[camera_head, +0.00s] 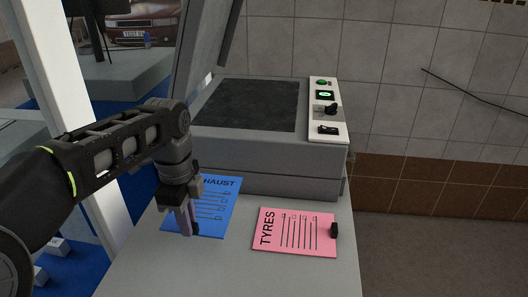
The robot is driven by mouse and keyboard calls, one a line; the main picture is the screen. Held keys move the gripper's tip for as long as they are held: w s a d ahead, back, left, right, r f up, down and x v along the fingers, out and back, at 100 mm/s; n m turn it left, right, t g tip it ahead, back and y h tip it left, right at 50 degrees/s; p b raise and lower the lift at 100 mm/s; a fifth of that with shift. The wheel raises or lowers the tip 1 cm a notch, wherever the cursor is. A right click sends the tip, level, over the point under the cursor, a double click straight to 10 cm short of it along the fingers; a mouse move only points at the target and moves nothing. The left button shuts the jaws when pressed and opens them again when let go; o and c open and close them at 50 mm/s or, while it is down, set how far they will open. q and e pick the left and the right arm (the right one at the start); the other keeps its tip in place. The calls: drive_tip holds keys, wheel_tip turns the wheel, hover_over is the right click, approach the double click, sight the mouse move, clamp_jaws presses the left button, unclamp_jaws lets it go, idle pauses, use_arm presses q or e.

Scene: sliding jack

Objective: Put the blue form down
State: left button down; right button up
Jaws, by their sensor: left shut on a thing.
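The blue form (215,208), with the word partly reading "HAUST" and several check boxes, is at the left of the grey table top. My left gripper (188,228) points down over its left part and is shut on it, hiding some of the form. Whether the form lies flat on the table or is held slightly above it, I cannot tell. My right gripper is not in view.
A pink "TYRES" form (290,232) lies to the right, with a small black object (334,230) at its right edge. A grey machine (262,160) with a control panel (327,110) stands behind. The front of the table (250,275) is clear.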

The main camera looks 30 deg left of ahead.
use_arm(q)
drive_tip(key=shift+w+f, duration=0.1)
hover_over(198, 261)
drive_tip(key=shift+a+f+p, duration=0.1)
drive_tip(key=shift+f+p, duration=0.2)
drive_tip(key=shift+f, duration=2.8)
drive_tip(key=shift+f, duration=1.9)
drive_tip(key=shift+f, duration=0.2)
drive_tip(key=c, duration=1.4)
unclamp_jaws()
drive_tip(key=shift+r, duration=0.1)
drive_tip(key=shift+c, duration=0.2)
